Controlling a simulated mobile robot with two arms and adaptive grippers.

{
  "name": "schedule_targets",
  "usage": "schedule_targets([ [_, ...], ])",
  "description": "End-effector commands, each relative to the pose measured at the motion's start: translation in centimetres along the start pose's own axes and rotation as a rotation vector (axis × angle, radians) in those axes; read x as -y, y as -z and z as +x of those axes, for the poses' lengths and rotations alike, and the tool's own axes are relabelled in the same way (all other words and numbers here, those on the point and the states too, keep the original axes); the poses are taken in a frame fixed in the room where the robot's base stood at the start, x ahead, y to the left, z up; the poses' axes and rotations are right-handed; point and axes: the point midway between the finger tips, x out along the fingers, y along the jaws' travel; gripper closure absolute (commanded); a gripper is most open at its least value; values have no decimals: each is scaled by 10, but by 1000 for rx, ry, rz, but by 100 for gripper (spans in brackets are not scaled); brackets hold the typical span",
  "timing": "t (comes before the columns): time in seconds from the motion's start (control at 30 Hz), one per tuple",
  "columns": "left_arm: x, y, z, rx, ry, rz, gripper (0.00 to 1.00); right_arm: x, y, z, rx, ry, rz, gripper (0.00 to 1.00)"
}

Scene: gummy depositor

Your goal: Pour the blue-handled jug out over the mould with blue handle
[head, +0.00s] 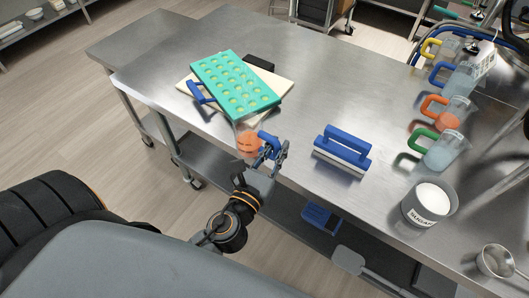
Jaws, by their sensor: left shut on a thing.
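A teal mould (228,80) with rows of round cavities lies on a cream board on the steel table. A blue handle (199,93) shows at its left side. My left gripper (275,151) is shut on the blue handle of a clear jug (247,143) with orange contents. The jug is at the table's front edge, close to the mould's near end. It looks roughly upright; I cannot tell its exact height or whether it touches the mould. Another blue-handled jug (459,79) stands at the right among other jugs. My right gripper is not in view.
A blue-handled scraper (342,150) lies right of the held jug. Jugs with yellow (435,48), orange (449,110) and green (441,148) handles stand along the right. A pot of white powder (430,203) and a metal scoop (496,261) are nearer. The table's middle is clear.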

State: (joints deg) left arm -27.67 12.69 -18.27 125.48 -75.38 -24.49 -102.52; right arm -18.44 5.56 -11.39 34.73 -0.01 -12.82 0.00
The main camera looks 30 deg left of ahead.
Motion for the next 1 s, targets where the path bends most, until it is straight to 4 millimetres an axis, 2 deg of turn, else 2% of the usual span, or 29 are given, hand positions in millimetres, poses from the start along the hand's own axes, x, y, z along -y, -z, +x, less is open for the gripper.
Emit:
schedule_targets([
  [0.03,2,-6,15,6,-6,0,100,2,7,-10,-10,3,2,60],
  [0.3,12,-14,94,6,-43,6,100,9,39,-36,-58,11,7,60],
  [0.5,15,-26,143,7,-75,21,100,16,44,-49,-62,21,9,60],
  [0.7,14,-31,161,5,-89,23,100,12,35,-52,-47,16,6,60],
  [1.0,10,-42,162,-2,-88,-53,100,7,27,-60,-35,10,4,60],
])
